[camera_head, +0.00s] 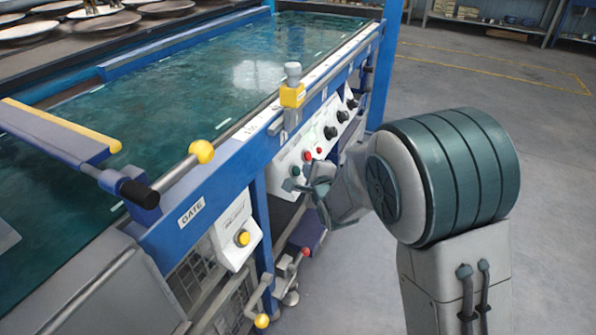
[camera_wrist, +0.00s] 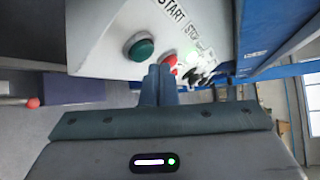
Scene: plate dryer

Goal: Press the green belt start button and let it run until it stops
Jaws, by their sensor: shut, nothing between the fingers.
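The green button (camera_wrist: 141,49) sits on a white panel under the word START in the wrist view. A red button (camera_wrist: 168,62) is to its right, under STOP. My gripper (camera_wrist: 160,70) is shut and empty, its fingertips close to the panel, just below and between the two buttons. They partly cover the red button. I cannot tell whether they touch anything. In the head view my gripper (camera_head: 291,186) is at the white control panel (camera_head: 290,156) on the blue frame's side. The belt (camera_head: 205,85) is a dark green surface; one still picture does not show whether it runs.
Several black knobs (camera_head: 330,132) line the panel farther along. Plates (camera_head: 28,30) stand at the far left. Floor is clear at right.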

